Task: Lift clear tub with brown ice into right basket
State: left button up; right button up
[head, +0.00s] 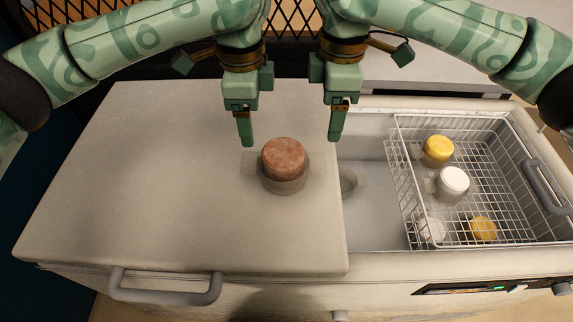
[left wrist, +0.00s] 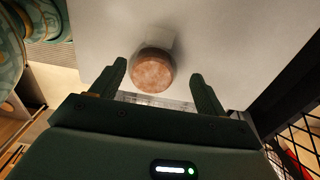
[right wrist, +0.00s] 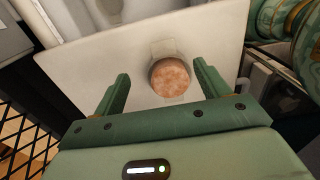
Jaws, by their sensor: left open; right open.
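The clear tub with brown ice (head: 284,160) stands upright on the closed left lid of the chest freezer. Its contents look reddish brown, and it also shows in the left wrist view (left wrist: 152,70) and the right wrist view (right wrist: 170,77). My left gripper (head: 246,140) is open and empty, just behind and left of the tub. My right gripper (head: 336,138) is open and empty, behind and right of it. Neither gripper touches the tub. The right basket (head: 400,190) is a white wire basket in the open right side of the freezer.
The basket holds a yellow tub (head: 438,150), a white tub (head: 452,184) and other tubs lower down. The freezer lid (head: 150,190) is otherwise bare, with a grey handle (head: 168,288) at its front.

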pick_arm(q)
send_over(252, 161)
notch_tip(252, 161, down, 5)
jog(key=shift+s, duration=0.1)
pick_arm(e)
send_over(320, 161)
notch_tip(320, 161, down, 5)
jog(key=shift+s+r, duration=0.1)
jog(key=shift+s, duration=0.05)
pick_arm(q)
notch_tip(320, 161, down, 9)
jog(key=shift+r, duration=0.15)
pick_arm(e)
notch_tip(320, 161, down, 9)
jog(key=shift+r, duration=0.15)
pick_arm(q)
jog(key=shift+f, duration=0.6)
pick_arm(e)
jog(key=shift+f, duration=0.6)
pick_arm(q)
jog(key=shift+c, duration=0.3)
pick_arm(e)
jog(key=shift+c, duration=0.3)
pick_arm(q)
jog(key=c, duration=1)
pick_arm(e)
jog(key=c, duration=1)
